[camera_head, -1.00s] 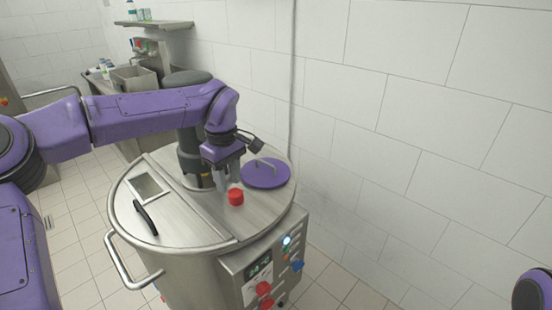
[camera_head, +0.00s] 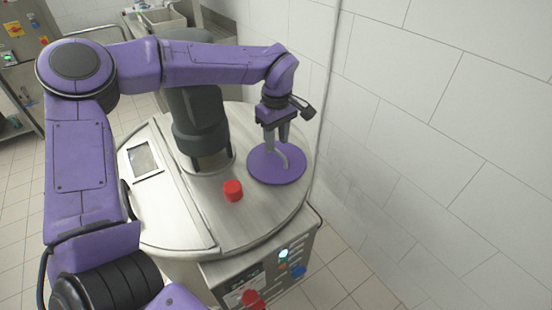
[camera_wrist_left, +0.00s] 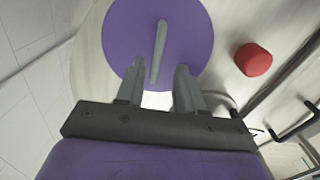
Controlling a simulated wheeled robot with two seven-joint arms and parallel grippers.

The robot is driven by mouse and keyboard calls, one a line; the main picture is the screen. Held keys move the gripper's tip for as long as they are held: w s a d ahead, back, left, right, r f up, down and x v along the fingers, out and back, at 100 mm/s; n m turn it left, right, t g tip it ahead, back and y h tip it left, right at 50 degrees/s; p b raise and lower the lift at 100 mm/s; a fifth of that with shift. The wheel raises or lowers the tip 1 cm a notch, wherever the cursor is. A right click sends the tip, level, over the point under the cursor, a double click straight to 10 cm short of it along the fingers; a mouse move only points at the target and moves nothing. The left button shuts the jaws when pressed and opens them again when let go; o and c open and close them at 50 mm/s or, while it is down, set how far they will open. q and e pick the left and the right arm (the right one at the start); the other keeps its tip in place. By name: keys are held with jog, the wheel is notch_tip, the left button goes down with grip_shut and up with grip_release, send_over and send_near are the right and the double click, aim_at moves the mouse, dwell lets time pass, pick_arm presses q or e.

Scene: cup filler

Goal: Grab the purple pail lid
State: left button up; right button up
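The purple pail lid (camera_head: 262,174) is a flat round disc lying on the steel top of the machine, towards the wall. It also shows in the left wrist view (camera_wrist_left: 192,32). A grey bar handle (camera_wrist_left: 159,48) stands across its middle. My left gripper (camera_head: 277,140) is above the lid, pointing down at the handle, which it partly hides. In the left wrist view the two fingers (camera_wrist_left: 157,80) are apart, with the handle's line falling between them. No grip on the handle shows. My right gripper is out of view.
A red knob (camera_head: 233,191) stands on the machine top (camera_head: 235,228) beside the lid; it also shows in the wrist view (camera_wrist_left: 253,59). A dark grey column rises from the top's middle. A white tiled wall (camera_head: 390,130) is close on the right.

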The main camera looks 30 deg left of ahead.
aim_at(276, 150)
pick_arm(q)
jog(key=f, duration=0.1)
jog(key=f+p, duration=0.1)
jog(key=f, duration=0.1)
jog(key=w+f, duration=0.1)
jog(key=shift+a+f, duration=0.1)
jog(key=shift+f, duration=0.3)
jog(key=shift+s+a+f, duration=0.1)
jog(key=shift+s+f, duration=0.15)
jog(key=shift+f, duration=0.2)
grip_shut()
jog(key=shift+r, duration=0.15)
